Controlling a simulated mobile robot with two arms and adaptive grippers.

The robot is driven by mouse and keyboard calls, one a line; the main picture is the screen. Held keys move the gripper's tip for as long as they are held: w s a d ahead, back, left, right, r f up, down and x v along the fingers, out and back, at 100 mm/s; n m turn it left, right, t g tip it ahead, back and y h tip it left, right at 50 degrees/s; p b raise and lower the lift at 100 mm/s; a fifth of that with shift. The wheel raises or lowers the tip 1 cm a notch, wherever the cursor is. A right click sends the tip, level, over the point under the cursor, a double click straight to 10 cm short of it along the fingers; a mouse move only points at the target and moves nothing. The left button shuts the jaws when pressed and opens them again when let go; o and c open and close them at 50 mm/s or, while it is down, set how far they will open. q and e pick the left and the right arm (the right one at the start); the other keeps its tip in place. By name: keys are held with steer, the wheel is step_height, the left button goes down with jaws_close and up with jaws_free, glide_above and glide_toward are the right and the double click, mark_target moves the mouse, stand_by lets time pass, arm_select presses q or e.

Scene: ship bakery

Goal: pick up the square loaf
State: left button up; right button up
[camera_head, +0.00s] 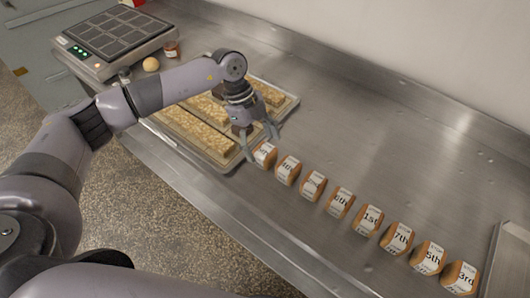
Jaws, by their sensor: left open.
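My left gripper (260,146) is open and points down at the right edge of the baking tray. Its fingertips are close to the first labelled block (265,155), the leftmost in a row. This block is small and brown with a white label, partly covered by the fingers; I cannot tell whether they touch it. Long pale loaves (211,115) lie in the metal tray (216,166), partly hidden by my arm. No single thing is clearly marked as the square loaf. My right gripper is not in view.
Several similar labelled blocks (369,220) run diagonally to the lower right along the steel counter (400,150). A scale-like device (117,38), a small jar (171,49) and a round ball (151,64) stand at the upper left. The counter behind the row is clear.

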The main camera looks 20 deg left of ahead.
mark_target(265, 149)
arm_select(q)
steer(key=x, duration=0.2)
steer(key=shift+w+d+f+p, duration=0.1)
steer(key=shift+f+p, duration=0.15)
steer(key=shift+p, duration=0.05)
steer(key=shift+d+f, duration=0.15)
steer(key=shift+f, duration=0.3)
steer(key=c, duration=1.2)
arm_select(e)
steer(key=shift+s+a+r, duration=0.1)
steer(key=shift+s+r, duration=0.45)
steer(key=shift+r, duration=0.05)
arm_select(q)
steer(key=shift+r, duration=0.1)
steer(key=shift+c, duration=0.2)
